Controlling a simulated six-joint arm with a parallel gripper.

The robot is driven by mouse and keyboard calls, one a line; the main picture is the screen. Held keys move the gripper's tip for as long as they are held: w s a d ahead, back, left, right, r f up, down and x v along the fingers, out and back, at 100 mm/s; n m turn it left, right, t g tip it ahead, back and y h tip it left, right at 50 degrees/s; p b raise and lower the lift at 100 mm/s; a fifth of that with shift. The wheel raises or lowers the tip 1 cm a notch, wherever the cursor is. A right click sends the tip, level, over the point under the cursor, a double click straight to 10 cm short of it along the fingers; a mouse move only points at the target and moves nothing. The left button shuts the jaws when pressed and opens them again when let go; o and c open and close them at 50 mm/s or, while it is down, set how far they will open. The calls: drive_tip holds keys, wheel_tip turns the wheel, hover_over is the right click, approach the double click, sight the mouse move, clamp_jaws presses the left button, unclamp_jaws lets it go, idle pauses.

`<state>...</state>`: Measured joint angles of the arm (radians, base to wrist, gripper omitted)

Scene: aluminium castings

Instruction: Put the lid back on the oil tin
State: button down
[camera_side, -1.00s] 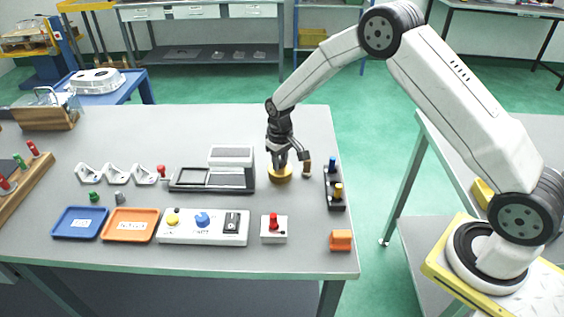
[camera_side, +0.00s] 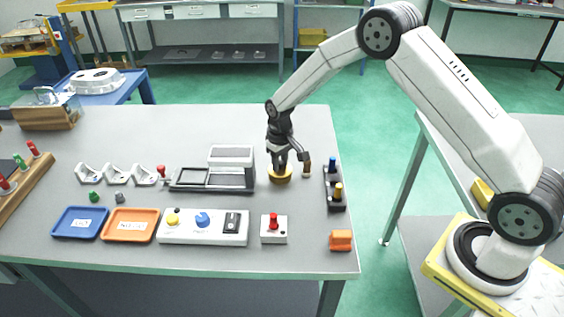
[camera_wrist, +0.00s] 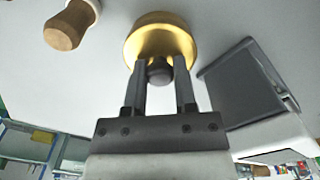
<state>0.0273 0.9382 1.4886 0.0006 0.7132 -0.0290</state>
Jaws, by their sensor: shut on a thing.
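The oil tin (camera_side: 281,177) is a low, round, golden thing on the grey table, directly under my gripper (camera_side: 282,165). In the wrist view a golden round body (camera_wrist: 160,34) shows beyond the fingers, with a dark knob (camera_wrist: 159,71) in front of it. My gripper (camera_wrist: 160,75) is shut on this knob, which I take for the lid's. The lid is at the tin, but I cannot tell lid from tin clearly, nor whether the lid is fully seated.
A wooden-handled tool (camera_side: 306,167) stands just right of the tin, and a black rack with blue and yellow knobs (camera_side: 335,187) farther right. A red-button box (camera_side: 273,230) stands in front.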

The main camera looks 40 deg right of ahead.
idle(0.8)
unclamp_jaws()
drive_tip(key=shift+r, duration=0.1)
idle(0.4)
drive_tip(key=shift+r, duration=3.35)
clamp_jaws()
drive_tip(key=shift+f, duration=2.45)
